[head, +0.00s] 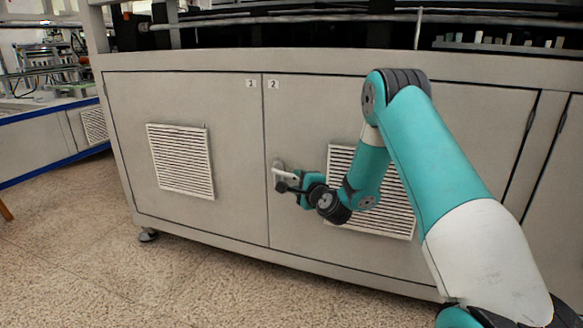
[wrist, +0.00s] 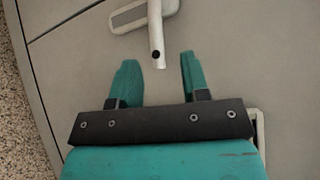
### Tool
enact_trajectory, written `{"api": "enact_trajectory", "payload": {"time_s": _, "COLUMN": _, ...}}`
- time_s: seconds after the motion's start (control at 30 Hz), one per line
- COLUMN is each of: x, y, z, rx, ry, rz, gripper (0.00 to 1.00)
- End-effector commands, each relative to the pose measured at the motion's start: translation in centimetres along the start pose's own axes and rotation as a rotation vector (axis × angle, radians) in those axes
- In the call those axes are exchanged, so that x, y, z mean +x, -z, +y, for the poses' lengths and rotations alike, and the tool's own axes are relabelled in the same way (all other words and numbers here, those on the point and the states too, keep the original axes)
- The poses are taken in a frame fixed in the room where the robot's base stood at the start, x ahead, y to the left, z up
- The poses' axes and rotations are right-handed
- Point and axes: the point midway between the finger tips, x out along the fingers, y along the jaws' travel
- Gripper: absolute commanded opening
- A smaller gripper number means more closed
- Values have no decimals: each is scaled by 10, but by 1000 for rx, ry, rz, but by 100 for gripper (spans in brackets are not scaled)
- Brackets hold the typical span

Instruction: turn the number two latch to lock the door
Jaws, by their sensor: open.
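The latch (head: 279,168) is a pale lever handle on a small plate at the left edge of the door labelled 2 (head: 320,115). In the wrist view the latch lever (wrist: 156,30) points down toward my gripper from its plate at the top. My gripper (head: 283,187) is at the latch in the head view and partly covers it. In the wrist view my gripper (wrist: 156,72) is open, with one teal finger to each side of the lever's free end. The lever tip is near the fingertips, and no contact shows. The door looks flush with the cabinet front.
A neighbouring door (head: 225,110) with a vent grille (head: 181,160) lies to the left. Another vent grille (head: 400,215) is behind my arm. The speckled floor (head: 150,285) in front of the cabinet is clear. A blue-edged bench (head: 45,117) stands at far left.

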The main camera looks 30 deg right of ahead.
Motion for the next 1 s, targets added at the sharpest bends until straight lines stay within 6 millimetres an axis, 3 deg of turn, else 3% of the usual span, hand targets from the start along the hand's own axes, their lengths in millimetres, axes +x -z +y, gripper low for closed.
{"api": "enact_trajectory", "payload": {"time_s": 0.3, "x": 48, "y": -1, "z": 2, "rx": -2, "ry": 0, "rz": -4, "gripper": 42}}
{"api": "enact_trajectory", "payload": {"time_s": 0.73, "x": 58, "y": 0, "z": 1, "rx": 1, "ry": -2, "rz": 1, "gripper": 42}}
{"api": "enact_trajectory", "payload": {"time_s": 0.9, "x": 58, "y": 0, "z": 1, "rx": 1, "ry": -1, "rz": 0, "gripper": 3}}
{"api": "enact_trajectory", "payload": {"time_s": 1.0, "x": 58, "y": 0, "z": 1, "rx": 1, "ry": -1, "rz": 0, "gripper": 0}}
